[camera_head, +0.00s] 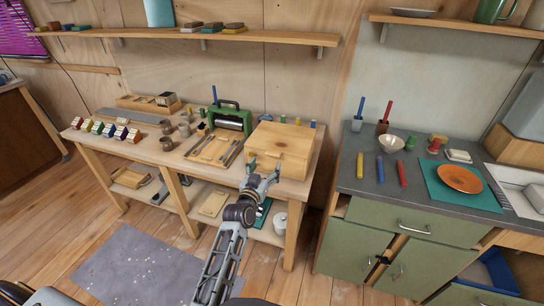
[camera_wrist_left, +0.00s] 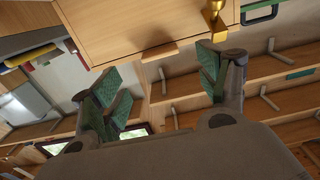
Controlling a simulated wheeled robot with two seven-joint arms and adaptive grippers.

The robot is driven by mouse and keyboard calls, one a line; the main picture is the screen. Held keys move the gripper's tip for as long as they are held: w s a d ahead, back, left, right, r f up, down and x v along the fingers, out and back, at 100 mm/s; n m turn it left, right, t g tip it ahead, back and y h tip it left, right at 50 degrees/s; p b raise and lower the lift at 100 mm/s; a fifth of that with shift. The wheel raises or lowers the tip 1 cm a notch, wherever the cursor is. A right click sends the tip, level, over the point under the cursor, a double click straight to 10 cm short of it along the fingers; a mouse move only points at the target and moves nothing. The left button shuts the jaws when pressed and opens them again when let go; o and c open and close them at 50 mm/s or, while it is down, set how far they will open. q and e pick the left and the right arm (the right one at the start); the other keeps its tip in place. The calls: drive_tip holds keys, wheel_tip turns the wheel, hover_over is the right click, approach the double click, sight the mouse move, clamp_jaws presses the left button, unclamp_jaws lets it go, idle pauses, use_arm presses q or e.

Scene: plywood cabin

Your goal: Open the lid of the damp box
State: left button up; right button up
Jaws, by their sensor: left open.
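The damp box, a pale wooden box (camera_head: 290,139), stands at the right end of the workbench, and its lid looks shut. A small wooden lip sticks out of its front. In the left wrist view the box (camera_wrist_left: 115,28) fills the top, with the lip (camera_wrist_left: 158,55) just beyond and between my fingertips, apart from them. My left gripper (camera_head: 262,177) is in front of the box at the bench's front edge. Its fingers (camera_wrist_left: 158,78) are spread wide with nothing between them. My right gripper is in neither view.
A green-framed device (camera_head: 231,117), wooden trays and several cups stand left of the box on the workbench (camera_head: 100,146). A brass-coloured object (camera_wrist_left: 215,18) is close to the box in the wrist view. A green cabinet (camera_head: 365,232) with a dark counter stands to the right.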

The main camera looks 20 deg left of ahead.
sight(272, 155)
use_arm(q)
drive_tip(key=shift+w+d, duration=0.1)
drive_tip(key=shift+w, duration=3.8)
drive_tip(key=c, duration=1.5)
drive_tip(key=shift+o, duration=0.2)
drive_tip(key=shift+r, duration=0.15)
